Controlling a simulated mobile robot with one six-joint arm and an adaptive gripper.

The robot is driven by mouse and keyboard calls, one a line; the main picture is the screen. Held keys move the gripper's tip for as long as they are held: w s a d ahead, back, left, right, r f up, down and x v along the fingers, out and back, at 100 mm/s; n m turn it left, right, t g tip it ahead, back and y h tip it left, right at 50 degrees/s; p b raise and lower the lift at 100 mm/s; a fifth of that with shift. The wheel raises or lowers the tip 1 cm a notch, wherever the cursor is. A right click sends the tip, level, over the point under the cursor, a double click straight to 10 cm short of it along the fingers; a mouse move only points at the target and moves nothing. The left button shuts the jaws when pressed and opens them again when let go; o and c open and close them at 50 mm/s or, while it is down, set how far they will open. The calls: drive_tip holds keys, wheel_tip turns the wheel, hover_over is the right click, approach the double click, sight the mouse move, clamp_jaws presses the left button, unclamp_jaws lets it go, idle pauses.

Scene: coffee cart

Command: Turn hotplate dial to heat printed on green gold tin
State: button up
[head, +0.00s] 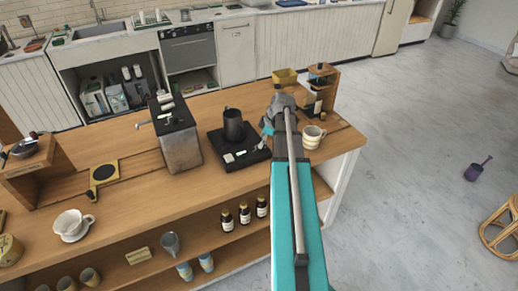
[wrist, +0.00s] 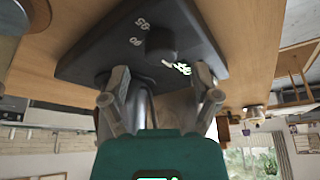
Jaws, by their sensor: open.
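The black hotplate (head: 215,138) stands on the wooden cart with a dark jug (head: 233,127) on it. In the wrist view the hotplate (wrist: 100,62) fills the upper middle. Its round black dial (wrist: 160,42) stands out from its face, with pale numbers and a lit green marking around it. The numbers appear turned over, and the dial's exact setting cannot be read. My gripper (wrist: 160,80) is open and empty, its fingers apart below the dial in the picture. In the head view my gripper (head: 267,128) is at the hotplate's right side. I cannot make out a green gold tin.
A steel box with a black top (head: 180,145) stands left of the hotplate. A striped mug (head: 313,137) and a wooden stand (head: 322,88) are to the right, close to my arm. Bottles (head: 244,213) stand on the shelf below.

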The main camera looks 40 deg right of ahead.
drive_tip(key=shift+b+x, duration=0.8)
drive_tip(key=shift+x, duration=0.4)
